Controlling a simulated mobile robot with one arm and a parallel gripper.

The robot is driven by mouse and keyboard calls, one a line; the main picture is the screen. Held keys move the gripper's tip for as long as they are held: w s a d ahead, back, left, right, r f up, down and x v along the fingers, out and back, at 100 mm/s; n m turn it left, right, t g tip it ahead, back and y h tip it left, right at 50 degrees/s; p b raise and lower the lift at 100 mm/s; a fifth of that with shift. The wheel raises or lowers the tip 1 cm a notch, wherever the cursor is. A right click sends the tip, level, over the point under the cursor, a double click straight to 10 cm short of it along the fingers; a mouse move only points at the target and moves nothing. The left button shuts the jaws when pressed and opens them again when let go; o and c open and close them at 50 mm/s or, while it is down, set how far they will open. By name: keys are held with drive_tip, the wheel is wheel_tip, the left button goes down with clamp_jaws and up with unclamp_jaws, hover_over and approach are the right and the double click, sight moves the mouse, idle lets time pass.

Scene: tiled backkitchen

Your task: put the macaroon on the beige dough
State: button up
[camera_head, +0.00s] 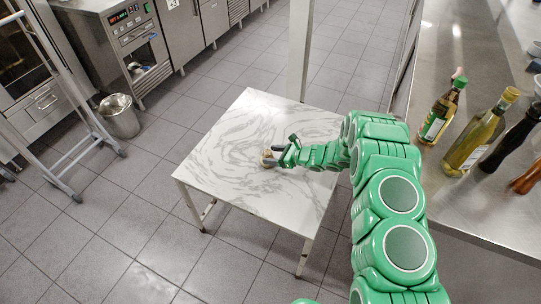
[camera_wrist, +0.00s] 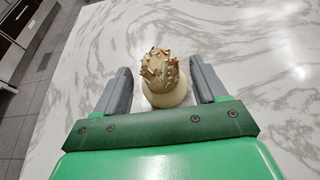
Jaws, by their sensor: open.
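In the wrist view, the macaroon (camera_wrist: 159,66), pale and rounded with brown flakes, appears to rest on the smooth beige dough (camera_wrist: 166,95). The two overlap in this view, so their contact is hidden. My gripper (camera_wrist: 161,82) is open, with one grey finger on each side of the pair and visible gaps to both. In the head view, my gripper (camera_head: 273,156) is low over the marble-topped table (camera_head: 235,130). The small pale pair shows at its fingertips there, too small to tell apart.
The rest of the marble tabletop is clear. A steel counter (camera_head: 440,190) on the right holds a green-labelled bottle (camera_head: 437,120), an oil bottle (camera_head: 474,142) and dark and brown mills. A metal bin (camera_head: 119,116) and a rack stand on the tiled floor at left.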

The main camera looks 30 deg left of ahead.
drive_tip(key=shift+v, duration=3.1)
drive_tip(key=s+d+r+n+g+h, duration=0.1)
drive_tip(key=s+d+r+n, duration=0.35)
drive_tip(key=r, duration=0.55)
drive_tip(key=s+d+r+n+g+h, duration=0.25)
drive_tip(key=s+r, duration=0.35)
drive_tip(key=r, duration=0.5)
drive_tip(key=s+d+r+n+g, duration=0.1)
drive_tip(key=s+d+r+n, duration=0.35)
drive_tip(key=r, duration=0.55)
drive_tip(key=s+d+r+n+t+h, duration=0.1)
drive_tip(key=s+d+r+n+h, duration=0.2)
drive_tip(key=s+d, duration=1.1)
drive_tip(key=s+d+r+n+t+h, duration=0.1)
drive_tip(key=s+d+r+n+h, duration=0.2)
drive_tip(key=s+d+r+h, duration=0.4)
drive_tip(key=s+d, duration=0.7)
drive_tip(key=d, duration=0.2)
drive_tip(key=shift+r+t, duration=0.25)
drive_tip(key=shift+t, duration=0.1)
drive_tip(key=shift+d+n, duration=0.1)
drive_tip(key=shift+n, duration=0.15)
